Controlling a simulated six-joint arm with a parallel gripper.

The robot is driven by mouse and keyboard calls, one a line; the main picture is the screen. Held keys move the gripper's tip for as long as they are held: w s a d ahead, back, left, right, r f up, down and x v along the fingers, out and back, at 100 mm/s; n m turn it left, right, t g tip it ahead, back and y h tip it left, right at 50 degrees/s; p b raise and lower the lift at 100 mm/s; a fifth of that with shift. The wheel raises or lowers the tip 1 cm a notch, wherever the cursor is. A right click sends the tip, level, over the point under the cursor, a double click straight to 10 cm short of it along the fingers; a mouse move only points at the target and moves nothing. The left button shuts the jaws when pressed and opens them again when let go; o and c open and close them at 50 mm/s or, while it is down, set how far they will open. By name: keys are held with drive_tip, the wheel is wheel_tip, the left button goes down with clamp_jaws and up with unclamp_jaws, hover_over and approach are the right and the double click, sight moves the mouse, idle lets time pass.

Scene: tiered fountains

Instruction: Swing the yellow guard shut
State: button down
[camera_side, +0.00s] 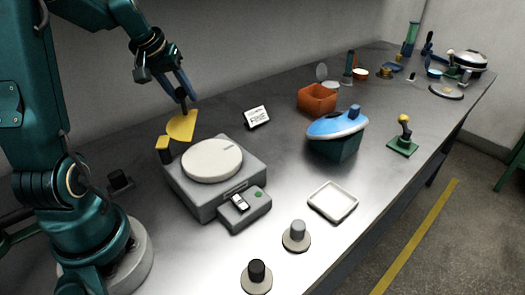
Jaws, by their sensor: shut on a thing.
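The yellow guard (181,128) is a flat, rounded plate at the back left corner of a grey machine (196,196). A yellow block (164,150) stands on that corner beside it. The guard is swung out behind the machine's round pale disc (212,160), which is uncovered. My gripper (186,106) reaches down from above and is shut on the guard's upper edge. The exact contact between the fingertips and the guard is small and hard to make out.
A small sign (256,117), a blue-lidded dark green box (334,146), an orange box (317,100) and a white tray (333,201) stand to the right. A grey knob (297,233) and a black knob (257,272) are in front. Bare tabletop lies between them.

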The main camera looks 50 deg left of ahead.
drive_tip(key=shift+w+d+r+m+g+h, duration=0.15)
drive_tip(key=shift+w+d+m+h, duration=0.45)
drive_tip(key=shift+d+m, duration=1.25)
drive_tip(key=shift+w+d+f+m+g+h, duration=0.15)
drive_tip(key=shift+d+m+h, duration=0.8)
drive_tip(key=shift+d+m, duration=0.9)
drive_tip(key=shift+w+d+r+m+g+h, duration=0.1)
drive_tip(key=shift+w+d+m+h, duration=0.5)
drive_tip(key=shift+d+m, duration=1.25)
drive_tip(key=shift+s+d, duration=0.15)
drive_tip(key=shift+s, duration=0.05)
drive_tip(key=c, duration=0.5)
unclamp_jaws()
drive_tip(key=shift+c, duration=0.2)
drive_tip(key=v, duration=0.5)
